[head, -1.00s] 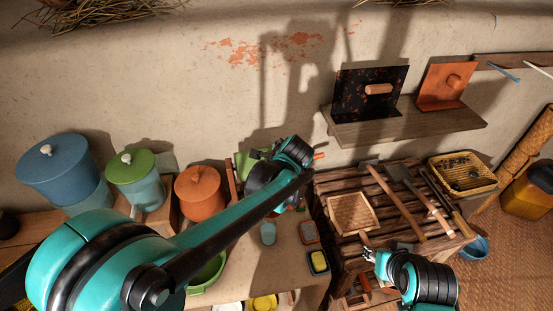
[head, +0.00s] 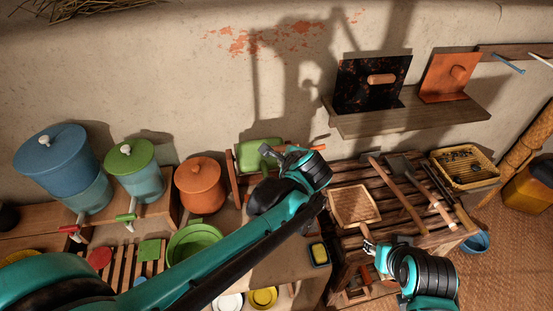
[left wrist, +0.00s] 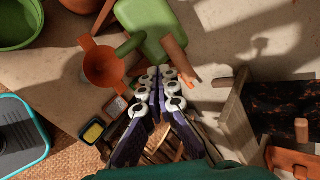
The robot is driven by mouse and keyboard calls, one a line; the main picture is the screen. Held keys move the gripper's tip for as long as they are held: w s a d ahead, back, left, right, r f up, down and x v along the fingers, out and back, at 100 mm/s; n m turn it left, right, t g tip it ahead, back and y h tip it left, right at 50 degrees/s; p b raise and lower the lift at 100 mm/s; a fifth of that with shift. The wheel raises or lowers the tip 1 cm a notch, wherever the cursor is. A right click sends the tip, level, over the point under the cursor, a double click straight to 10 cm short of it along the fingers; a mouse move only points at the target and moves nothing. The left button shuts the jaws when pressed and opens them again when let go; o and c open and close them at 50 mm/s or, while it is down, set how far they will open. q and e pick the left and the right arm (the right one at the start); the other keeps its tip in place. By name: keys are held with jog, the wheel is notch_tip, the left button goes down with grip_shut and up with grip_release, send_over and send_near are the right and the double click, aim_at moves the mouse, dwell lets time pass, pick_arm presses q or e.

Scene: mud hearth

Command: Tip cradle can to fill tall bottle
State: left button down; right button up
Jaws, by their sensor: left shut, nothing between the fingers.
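The green cradle can (head: 260,153) sits in its wooden cradle by the wall, partly behind my left wrist in the head view. In the left wrist view the can (left wrist: 168,32) is at top centre, its green spout pointing toward an orange funnel (left wrist: 104,68). A wooden bar (left wrist: 174,52) lies beside the can. My left gripper (left wrist: 158,78) is shut and empty, just short of this bar in the picture; contact is not clear. I cannot make out the tall bottle. My right gripper (head: 369,245) is by the slatted bench, its finger opening too small to tell.
Blue (head: 62,165), green-lidded (head: 136,170) and orange (head: 201,186) pots stand left of the can. A green basin (head: 194,243) is in front. The slatted bench at right bears a sieve (head: 355,204), tools and a yellow basket (head: 466,168). A wall shelf (head: 410,117) is above.

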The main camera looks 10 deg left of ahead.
pick_arm(q)
jog(key=s+d+f+m+t+y+b, duration=0.15)
jog(key=s+f+m+t+b, duration=0.5)
jog(key=m, duration=0.75)
jog(key=w+a+g, duration=0.2)
jog(key=w+a, duration=0.3)
jog(key=w, duration=0.6)
jog(key=shift+a, duration=0.25)
